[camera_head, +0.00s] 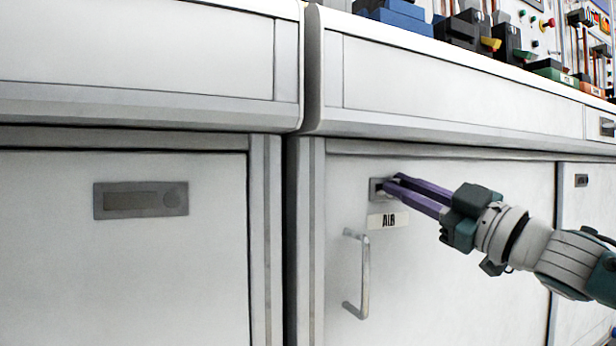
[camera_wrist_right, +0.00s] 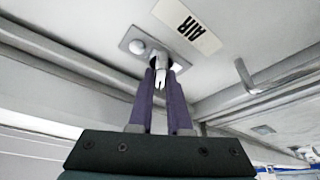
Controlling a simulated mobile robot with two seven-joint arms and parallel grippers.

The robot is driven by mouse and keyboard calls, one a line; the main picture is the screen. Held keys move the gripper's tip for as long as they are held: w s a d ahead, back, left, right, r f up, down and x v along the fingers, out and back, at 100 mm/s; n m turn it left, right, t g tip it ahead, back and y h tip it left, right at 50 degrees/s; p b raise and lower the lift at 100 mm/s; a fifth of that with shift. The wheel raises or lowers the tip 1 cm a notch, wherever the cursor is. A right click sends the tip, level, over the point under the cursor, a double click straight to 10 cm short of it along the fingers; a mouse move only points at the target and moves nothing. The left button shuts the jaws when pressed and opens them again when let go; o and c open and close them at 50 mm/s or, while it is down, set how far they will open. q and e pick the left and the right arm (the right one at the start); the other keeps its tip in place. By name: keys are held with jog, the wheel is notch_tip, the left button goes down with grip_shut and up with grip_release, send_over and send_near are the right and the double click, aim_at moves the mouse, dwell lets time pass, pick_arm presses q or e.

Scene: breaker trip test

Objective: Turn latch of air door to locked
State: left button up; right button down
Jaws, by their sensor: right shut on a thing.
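The air door (camera_head: 450,270) is a white cabinet door with a label (camera_head: 388,220) reading AIR; the label also shows in the right wrist view (camera_wrist_right: 187,26). The latch of the air door is a small knob (camera_wrist_right: 161,76) on a grey plate (camera_head: 376,190), just above the label in the head view. My right gripper (camera_head: 391,184) comes in from the right, and its purple fingers are shut on the latch knob. In the right wrist view the fingers (camera_wrist_right: 160,84) lie either side of the knob. The fingers partly hide the latch in the head view. My left gripper is not in view.
A vertical bar handle (camera_head: 365,275) stands out from the air door below and left of the latch. A cabinet door with a grey recessed plate (camera_head: 141,200) is at the left. The white counter (camera_head: 430,45) overhangs above and holds several coloured devices.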

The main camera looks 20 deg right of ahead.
jog(key=n+g+y+p, duration=0.1)
jog(key=n, duration=0.3)
jog(key=n+g+y+p, duration=0.1)
jog(key=n+p, duration=0.1)
jog(key=n, duration=0.2)
jog(key=shift+r+g, duration=0.1)
jog(key=shift+g, duration=0.3)
jog(key=n+g+p, duration=0.1)
jog(key=n, duration=0.1)
jog(key=n+g+p, duration=0.1)
jog(key=n+p, duration=0.1)
jog(key=shift+a+f+n, duration=0.1)
jog(key=shift+f+n, duration=0.1)
jog(key=shift+n, duration=0.2)
jog(key=shift+p, duration=0.3)
jog(key=shift+f, duration=0.1)
jog(key=c, duration=0.9)
grip_release()
jog(key=shift+o, duration=0.2)
